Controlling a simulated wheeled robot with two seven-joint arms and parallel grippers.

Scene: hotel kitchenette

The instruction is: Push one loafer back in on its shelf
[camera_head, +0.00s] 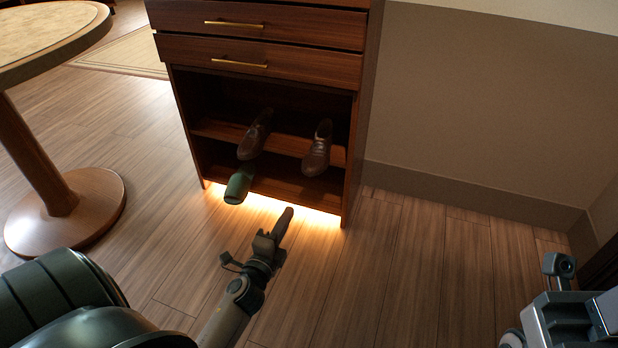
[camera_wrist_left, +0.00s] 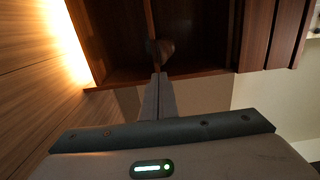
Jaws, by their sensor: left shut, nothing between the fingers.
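Two brown loafers stand on the upper open shelf (camera_head: 212,131) of the wooden cabinet, toes outward: a left loafer (camera_head: 256,134) and a right loafer (camera_head: 318,149). Both toes reach past the shelf's front edge. My left gripper (camera_head: 288,213) is shut and empty, in front of the cabinet and apart from both loafers in the head view. In the left wrist view its closed fingers (camera_wrist_left: 156,84) point at the shelf opening, with one loafer (camera_wrist_left: 163,50) beyond the tips; I cannot tell which. Part of my right gripper (camera_head: 575,305) shows at the lower right; its fingertips are hidden.
A green shoe (camera_head: 240,184) sticks out from the lower shelf (camera_head: 290,185). Two drawers (camera_head: 262,55) with brass handles are above the shelves. A round table (camera_head: 60,195) stands at the left. A wall (camera_head: 480,110) is at the right. The floor before the cabinet is clear.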

